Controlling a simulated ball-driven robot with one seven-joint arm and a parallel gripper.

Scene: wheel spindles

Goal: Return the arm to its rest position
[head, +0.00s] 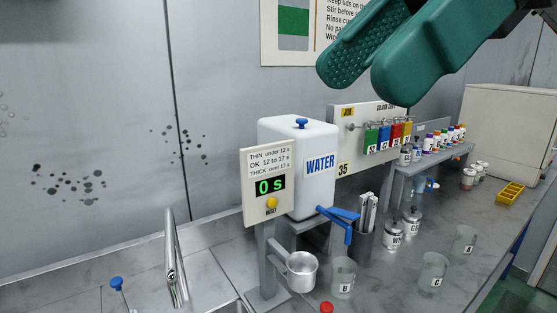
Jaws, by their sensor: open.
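My gripper (367,62) shows at the upper right of the head view, with two teal padded fingers, close to the camera. The fingers stand a little apart and nothing shows between them. It is raised above the bench, in front of the wall poster and above the colour card board. The rest of my arm runs out of view at the top right.
A white water container (285,145) with a blue tap stands behind a timer sign (269,160) reading 0 s. Cups B (343,285), C (432,272) and A (464,241) stand on the bench. A metal ladle cup (301,272) hangs by the timer post. A yellow tray (510,194) lies right.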

